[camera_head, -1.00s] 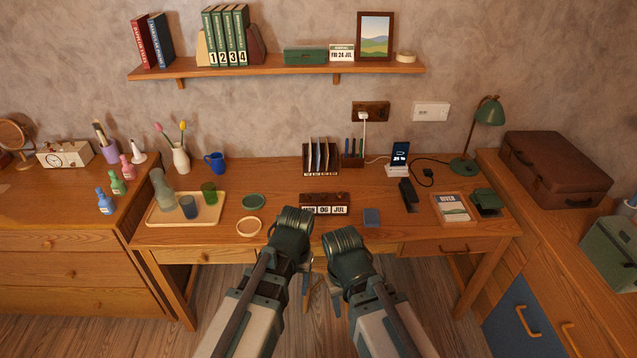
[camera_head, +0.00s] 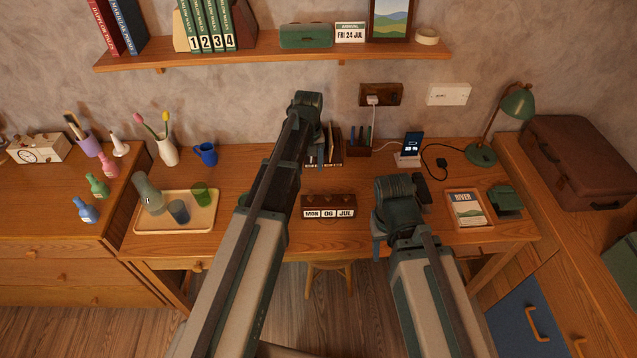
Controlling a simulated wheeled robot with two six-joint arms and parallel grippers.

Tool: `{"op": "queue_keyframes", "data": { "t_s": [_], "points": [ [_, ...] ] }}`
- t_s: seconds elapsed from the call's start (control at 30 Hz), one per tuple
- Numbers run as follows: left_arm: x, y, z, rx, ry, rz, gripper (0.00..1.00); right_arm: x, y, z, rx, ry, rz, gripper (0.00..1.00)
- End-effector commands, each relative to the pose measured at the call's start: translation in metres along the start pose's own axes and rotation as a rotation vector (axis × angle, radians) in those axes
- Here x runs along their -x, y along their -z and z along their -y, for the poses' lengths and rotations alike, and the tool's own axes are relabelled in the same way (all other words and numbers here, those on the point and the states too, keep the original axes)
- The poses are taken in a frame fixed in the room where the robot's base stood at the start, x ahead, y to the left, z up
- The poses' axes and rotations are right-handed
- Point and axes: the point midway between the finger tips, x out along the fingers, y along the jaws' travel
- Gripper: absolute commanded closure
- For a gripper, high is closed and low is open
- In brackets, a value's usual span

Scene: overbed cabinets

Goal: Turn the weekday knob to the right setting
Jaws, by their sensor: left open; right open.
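A brown wooden block calendar (camera_head: 342,202) stands on the desk and reads MON 06 JUL. Small dark knobs show faintly along its upper part; the weekday knob (camera_head: 311,200) is above MON. A white card (camera_head: 350,33) on the shelf reads FRI 24 JUL. My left arm reaches up past the calendar's left side, its elbow high in front of the wall. My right arm is bent to the right of the calendar, its elbow over the desk.
A letter rack (camera_head: 335,150) stands behind the calendar, partly covered by my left arm. A tray with glasses (camera_head: 202,222) is at the left. A book tray (camera_head: 488,222), green lamp (camera_head: 517,102) and phone stand (camera_head: 407,159) are at the right. Desk directly before the calendar is clear.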

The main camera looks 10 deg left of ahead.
Motion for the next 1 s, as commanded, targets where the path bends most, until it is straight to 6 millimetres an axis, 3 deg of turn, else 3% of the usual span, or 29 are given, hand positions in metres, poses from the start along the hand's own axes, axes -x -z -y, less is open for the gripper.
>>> {"op": "queue_keyframes", "data": {
  "t_s": [0.27,0.47,1.0],
  "points": [
    [-0.004,0.0,0.0,0.002,-0.001,0.0,0.38,-0.004,0.0,0.0,0.0,0.0,0.0,0.5],
    [-0.019,0.0,0.0,0.001,-0.001,0.0,0.38,-0.019,0.001,0.002,0.0,0.0,0.0,0.5],
    [-0.092,0.0,0.0,0.0,0.0,0.0,0.38,-0.091,0.005,0.009,-0.001,0.0,0.0,0.5]
  ]
}}
